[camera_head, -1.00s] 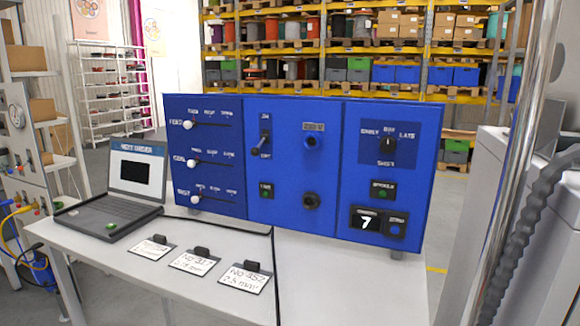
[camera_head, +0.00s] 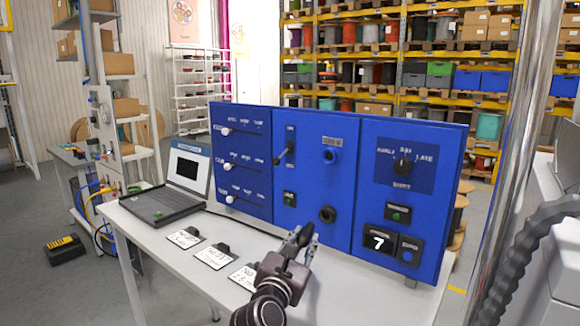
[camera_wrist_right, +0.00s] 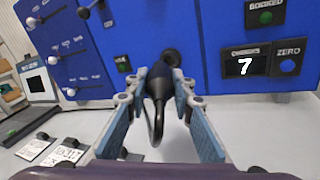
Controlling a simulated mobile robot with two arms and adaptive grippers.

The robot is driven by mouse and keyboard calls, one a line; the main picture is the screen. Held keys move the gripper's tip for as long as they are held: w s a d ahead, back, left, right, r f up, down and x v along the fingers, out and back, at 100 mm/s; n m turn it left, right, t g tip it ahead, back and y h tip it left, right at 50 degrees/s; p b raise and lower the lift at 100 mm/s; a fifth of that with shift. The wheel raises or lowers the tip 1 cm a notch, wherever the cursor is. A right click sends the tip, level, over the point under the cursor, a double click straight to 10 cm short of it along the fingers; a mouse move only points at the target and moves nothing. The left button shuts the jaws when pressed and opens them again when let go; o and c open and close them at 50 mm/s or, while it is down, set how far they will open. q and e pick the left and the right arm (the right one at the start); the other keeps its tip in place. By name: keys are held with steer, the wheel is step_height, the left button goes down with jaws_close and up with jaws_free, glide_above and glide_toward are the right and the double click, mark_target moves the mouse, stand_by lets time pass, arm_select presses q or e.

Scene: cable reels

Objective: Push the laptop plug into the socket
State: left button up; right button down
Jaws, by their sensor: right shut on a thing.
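My right gripper (camera_head: 303,240) is in front of the blue panel, near its lower middle. In the wrist view its fingers (camera_wrist_right: 160,100) are shut on a black plug (camera_wrist_right: 158,82), with a black cable bending down from it. The plug points toward the panel. The open laptop (camera_head: 160,205) stands on the table's left. My left gripper is not in view.
Several label cards (camera_head: 213,257) lie in front. A grey shelf stand (camera_head: 110,140) is at left.

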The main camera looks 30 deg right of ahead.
steer(key=r+m+g, duration=0.1)
steer(key=r, duration=0.1)
steer(key=w+d+r+m+g+h, duration=0.1)
steer(key=r, duration=0.1)
steer(key=w+r+m+p, duration=0.1)
steer(key=r, duration=0.1)
steer(key=shift+w+d+r+g+h, duration=0.2)
steer(key=shift+d+g+h, duration=0.1)
steer(key=shift+d+g, duration=0.1)
step_height(320, 180, up, 9)
steer(key=w+a+m+g+h+p, duration=0.1)
steer(key=w+a+m+g, duration=0.1)
steer(key=m, duration=0.1)
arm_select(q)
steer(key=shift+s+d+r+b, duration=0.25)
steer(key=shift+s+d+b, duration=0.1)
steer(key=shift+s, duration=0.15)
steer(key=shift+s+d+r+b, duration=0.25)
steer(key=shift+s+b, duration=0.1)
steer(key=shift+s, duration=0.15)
arm_select(e)
steer(key=x, duration=0.7)
steer(key=shift+r, duration=0.25)
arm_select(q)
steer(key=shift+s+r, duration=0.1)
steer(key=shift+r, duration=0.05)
arm_select(e)
steer(key=shift+s+r, duration=0.1)
